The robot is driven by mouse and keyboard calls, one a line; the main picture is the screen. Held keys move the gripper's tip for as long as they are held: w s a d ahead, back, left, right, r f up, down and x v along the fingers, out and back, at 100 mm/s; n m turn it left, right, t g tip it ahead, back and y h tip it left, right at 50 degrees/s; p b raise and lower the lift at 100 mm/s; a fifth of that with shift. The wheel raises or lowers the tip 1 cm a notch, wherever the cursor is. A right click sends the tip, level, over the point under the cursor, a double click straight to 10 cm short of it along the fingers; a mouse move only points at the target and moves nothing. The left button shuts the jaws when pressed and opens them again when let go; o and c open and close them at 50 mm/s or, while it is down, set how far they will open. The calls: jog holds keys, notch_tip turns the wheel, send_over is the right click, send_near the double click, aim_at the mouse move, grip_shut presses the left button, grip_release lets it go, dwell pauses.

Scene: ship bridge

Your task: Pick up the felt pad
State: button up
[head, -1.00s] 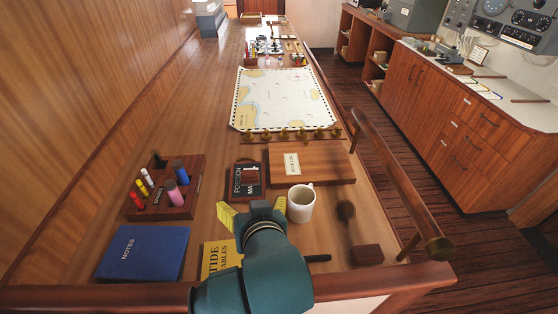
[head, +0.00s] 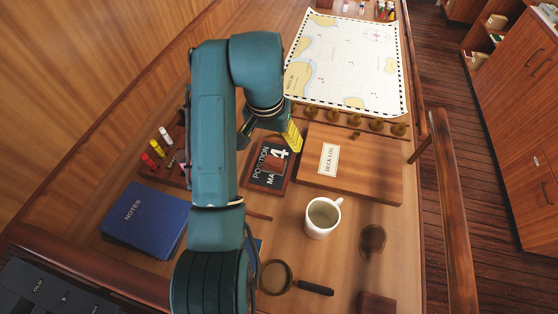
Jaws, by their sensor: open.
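I cannot single out the felt pad with certainty. A small red patch (head: 276,163) shows on the dark position-marker board (head: 264,178), below my gripper, but I cannot tell what it is. My gripper (head: 272,138) is over the far edge of that board, beside the deck log. One yellow fingertip shows clearly; the other finger is mostly hidden behind my arm. The gripper is open, and I see nothing held in it.
The wooden deck log (head: 375,172), white mug (head: 322,218) and magnifying glass (head: 277,278) are right of my arm. The blue notes book (head: 146,218) and a partly hidden pen rack (head: 150,176) are left. A chart (head: 345,62) lies beyond; a wooden rail (head: 452,210) runs along the right.

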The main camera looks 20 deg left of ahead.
aim_at(274, 158)
jog(key=f, duration=0.4)
jog(key=w+f, duration=0.1)
jog(key=f, duration=0.4)
jog(key=w+f+p, duration=0.1)
jog(key=f, duration=0.3)
jog(key=shift+w+a+f, duration=0.2)
jog(key=shift+f, duration=0.05)
jog(key=c, duration=1.3)
notch_tip(274, 158, up, 10)
jog(key=b, duration=0.2)
jog(key=shift+b, duration=0.4)
